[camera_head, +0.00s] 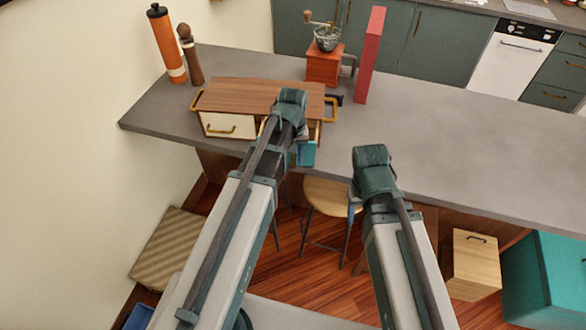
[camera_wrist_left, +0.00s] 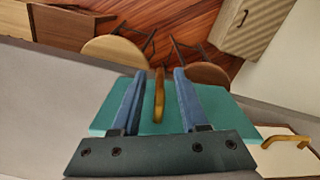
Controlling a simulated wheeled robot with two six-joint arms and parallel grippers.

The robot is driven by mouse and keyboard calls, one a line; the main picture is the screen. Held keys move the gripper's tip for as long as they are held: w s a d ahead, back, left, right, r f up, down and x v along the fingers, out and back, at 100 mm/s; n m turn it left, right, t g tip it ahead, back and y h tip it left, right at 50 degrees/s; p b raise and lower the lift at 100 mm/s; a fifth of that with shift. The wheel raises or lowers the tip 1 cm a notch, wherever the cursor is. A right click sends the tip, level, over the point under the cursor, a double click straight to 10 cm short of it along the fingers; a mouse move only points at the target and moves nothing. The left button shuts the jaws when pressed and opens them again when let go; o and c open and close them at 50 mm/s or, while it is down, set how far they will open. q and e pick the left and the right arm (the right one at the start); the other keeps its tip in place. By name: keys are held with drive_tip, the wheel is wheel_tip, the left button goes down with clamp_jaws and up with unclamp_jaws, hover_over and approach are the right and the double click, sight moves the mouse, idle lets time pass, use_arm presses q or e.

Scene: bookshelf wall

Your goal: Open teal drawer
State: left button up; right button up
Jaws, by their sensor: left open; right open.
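A wooden box (camera_head: 255,92) with a white drawer (camera_head: 228,124) and a teal drawer (camera_head: 309,154) stands at the counter's left end. The teal drawer's front juts out past the white one, so it looks partly pulled out; my left arm hides most of it. In the left wrist view the teal drawer (camera_wrist_left: 225,112) has a brass handle (camera_wrist_left: 158,98) standing between the two blue fingers of my left gripper (camera_wrist_left: 152,75). These fingers are open, with gaps on both sides of the handle. My right gripper (camera_head: 355,208) hangs in front of the counter edge, away from the box, its fingers mostly hidden.
A grinder (camera_head: 325,68), a red upright block (camera_head: 370,55), an orange cylinder (camera_head: 167,45) and a pepper mill (camera_head: 190,55) stand behind the box. A stool (camera_head: 327,196) is below the counter edge. The counter (camera_head: 450,135) to the right is clear.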

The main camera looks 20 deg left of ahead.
use_arm(q)
drive_tip(key=shift+f+b, duration=0.3)
drive_tip(key=shift+f, duration=0.4)
clamp_jaws()
idle(1.0)
